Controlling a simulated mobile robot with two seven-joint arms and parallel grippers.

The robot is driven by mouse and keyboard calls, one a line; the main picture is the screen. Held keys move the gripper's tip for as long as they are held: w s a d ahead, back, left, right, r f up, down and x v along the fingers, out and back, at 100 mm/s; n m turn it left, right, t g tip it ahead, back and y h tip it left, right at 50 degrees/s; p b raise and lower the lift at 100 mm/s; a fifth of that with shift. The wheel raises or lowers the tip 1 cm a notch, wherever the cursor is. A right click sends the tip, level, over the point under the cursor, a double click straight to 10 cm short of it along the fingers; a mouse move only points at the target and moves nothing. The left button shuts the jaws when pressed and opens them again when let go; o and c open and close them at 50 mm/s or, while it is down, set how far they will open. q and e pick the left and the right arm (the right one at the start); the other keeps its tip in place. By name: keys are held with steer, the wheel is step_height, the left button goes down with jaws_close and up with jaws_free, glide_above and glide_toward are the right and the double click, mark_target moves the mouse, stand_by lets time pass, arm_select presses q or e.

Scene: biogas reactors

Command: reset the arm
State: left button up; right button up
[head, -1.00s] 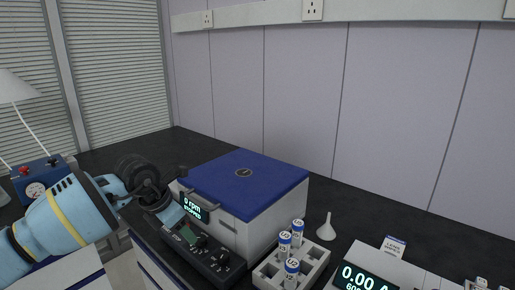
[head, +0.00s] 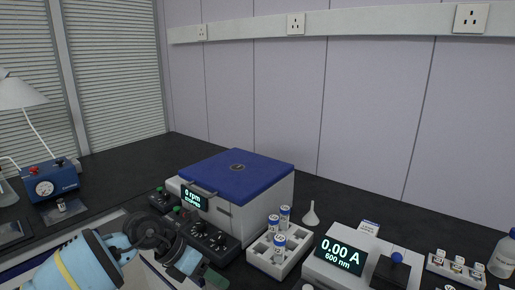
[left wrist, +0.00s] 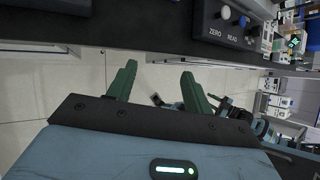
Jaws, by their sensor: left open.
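My left arm comes in from the lower left of the head view. Its gripper (head: 205,276) is low in front of the bench edge, partly cut off by the picture's bottom. In the left wrist view the left gripper (left wrist: 158,74) shows two green fingers spread apart with nothing between them, above pale floor tiles. The fingers point toward the dark bench edge. My right gripper is not seen.
A blue-lidded centrifuge (head: 236,190), shut and reading 0 rpm, stands on the dark bench. Near it are a control box (head: 208,238), a tube rack (head: 262,254), a funnel (head: 311,215) and a photometer (head: 340,256). A blue gauge box (head: 47,184) stands left.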

arm_select(q)
steer(key=s+d+n+t+h+p, duration=0.1)
steer(key=s+d+n+t+h, duration=0.2)
steer(key=s+d+n+h, duration=0.8)
steer(key=s+a+f+n+t+y+p, duration=0.1)
steer(key=s+a+f+n+t+y, duration=0.4)
steer(key=n, duration=0.6)
steer(key=s+a+f+n+t+y+p, duration=0.1)
steer(key=s+a+f+n+t+y, duration=0.2)
steer(key=a+f+n+t+y, duration=0.6)
steer(key=s+a+f+n+g+y, duration=0.1)
steer(key=s+a+f+n+g, duration=0.1)
steer(key=s, duration=0.4)
steer(key=s+a+f+n+g+y, duration=0.1)
steer(key=s+a+f+n+g, duration=0.1)
steer(key=s+f+n+g, duration=0.2)
steer(key=s+a+f+n+g, duration=0.2)
steer(key=s+f+n, duration=0.3)
steer(key=s, duration=0.5)
steer(key=shift+a+g+y, duration=0.35)
steer(key=shift+g+y, duration=0.05)
steer(key=shift+g, duration=0.5)
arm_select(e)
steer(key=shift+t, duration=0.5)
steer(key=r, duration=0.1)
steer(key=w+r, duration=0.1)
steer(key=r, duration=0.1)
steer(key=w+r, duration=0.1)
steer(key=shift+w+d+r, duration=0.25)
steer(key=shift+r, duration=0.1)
